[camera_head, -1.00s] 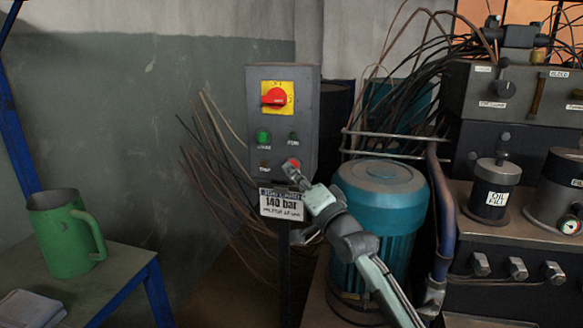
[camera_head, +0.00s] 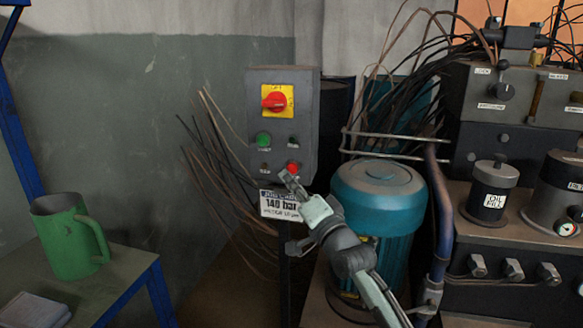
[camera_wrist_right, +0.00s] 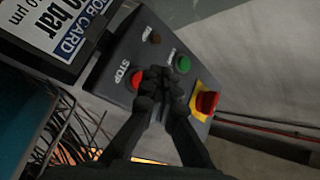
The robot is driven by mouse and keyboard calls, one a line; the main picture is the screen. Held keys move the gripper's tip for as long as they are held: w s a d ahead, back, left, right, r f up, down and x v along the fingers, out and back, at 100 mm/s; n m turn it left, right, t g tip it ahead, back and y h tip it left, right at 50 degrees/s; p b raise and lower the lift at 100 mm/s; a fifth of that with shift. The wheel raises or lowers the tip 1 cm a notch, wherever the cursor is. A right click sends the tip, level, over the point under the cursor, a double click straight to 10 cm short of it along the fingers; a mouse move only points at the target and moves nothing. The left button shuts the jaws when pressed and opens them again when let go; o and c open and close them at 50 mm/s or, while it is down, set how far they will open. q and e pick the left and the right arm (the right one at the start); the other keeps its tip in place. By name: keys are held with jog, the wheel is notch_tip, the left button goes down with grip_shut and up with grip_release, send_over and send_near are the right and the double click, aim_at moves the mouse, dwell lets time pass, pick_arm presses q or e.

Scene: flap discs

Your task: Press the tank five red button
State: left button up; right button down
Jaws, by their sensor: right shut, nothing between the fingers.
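The grey control box (camera_head: 309,120) stands on a post in the head view. Its red button (camera_head: 293,168) is at the lower right of the face; in the right wrist view the red button (camera_wrist_right: 137,79) has a STOP label beside it. No "tank five" marking is legible. My right gripper (camera_head: 284,176) is shut and empty, its tip just below and left of the red button in the head view. In the right wrist view the shut fingers (camera_wrist_right: 160,76) overlap the button's edge; I cannot tell whether they touch it. My left gripper is not in view.
The box also has a red rotary switch (camera_head: 274,101) on yellow and a green button (camera_head: 263,139). A "140 bar" card (camera_head: 280,205) hangs below. A teal motor (camera_head: 378,200), loose cables and a hydraulic unit (camera_head: 520,235) stand right; a green jug (camera_head: 70,240) stands left.

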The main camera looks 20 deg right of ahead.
jog(key=s+a+p, duration=0.1)
jog(key=s+a, duration=0.1)
jog(key=s, duration=0.1)
jog(key=shift+s+p, duration=0.1)
jog(key=shift+p, duration=0.3)
dwell(0.6)
